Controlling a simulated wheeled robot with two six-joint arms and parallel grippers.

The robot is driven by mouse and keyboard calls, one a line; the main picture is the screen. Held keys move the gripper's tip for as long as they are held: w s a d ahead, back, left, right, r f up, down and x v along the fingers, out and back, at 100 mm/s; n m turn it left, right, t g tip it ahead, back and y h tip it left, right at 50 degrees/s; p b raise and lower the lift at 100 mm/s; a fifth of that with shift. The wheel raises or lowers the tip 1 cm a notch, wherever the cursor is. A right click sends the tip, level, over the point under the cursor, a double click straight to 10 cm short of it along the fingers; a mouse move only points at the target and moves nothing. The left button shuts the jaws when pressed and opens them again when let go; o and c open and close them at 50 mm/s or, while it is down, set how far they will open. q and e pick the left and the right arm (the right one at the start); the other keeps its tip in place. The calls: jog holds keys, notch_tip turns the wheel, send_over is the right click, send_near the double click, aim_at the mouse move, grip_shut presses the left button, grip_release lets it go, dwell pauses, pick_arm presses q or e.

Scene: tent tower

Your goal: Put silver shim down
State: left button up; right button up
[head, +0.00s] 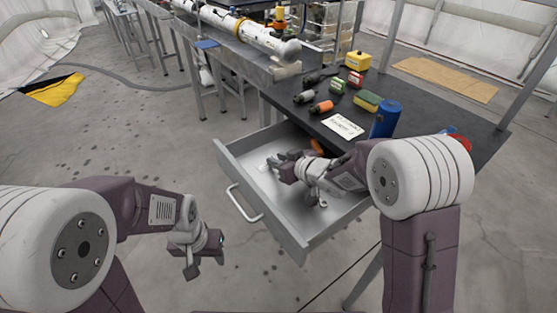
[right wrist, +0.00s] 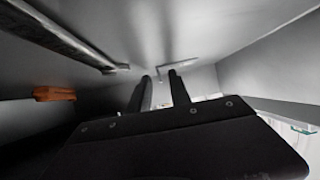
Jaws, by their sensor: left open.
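My right gripper (head: 277,170) is low inside the open grey drawer (head: 232,163). In the right wrist view its two dark fingers (right wrist: 160,84) stand apart with a gap between them. A thin light-grey strip (right wrist: 190,64), possibly the silver shim, lies just beyond the fingertips. I cannot tell whether they touch it. In the head view the shim cannot be made out clearly. My left gripper (head: 205,268) is open and empty, over the floor left of the drawer.
An orange item (head: 317,146) lies in the drawer's back and shows in the right wrist view (right wrist: 55,93). The drawer walls surround my right gripper.

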jog(key=shift+r, duration=0.35)
jog(key=p+v, duration=0.2)
jog(key=v, duration=0.5)
jog(key=shift+s+p, duration=0.1)
jog(key=shift+p, duration=0.25)
jog(key=shift+s+d, duration=0.1)
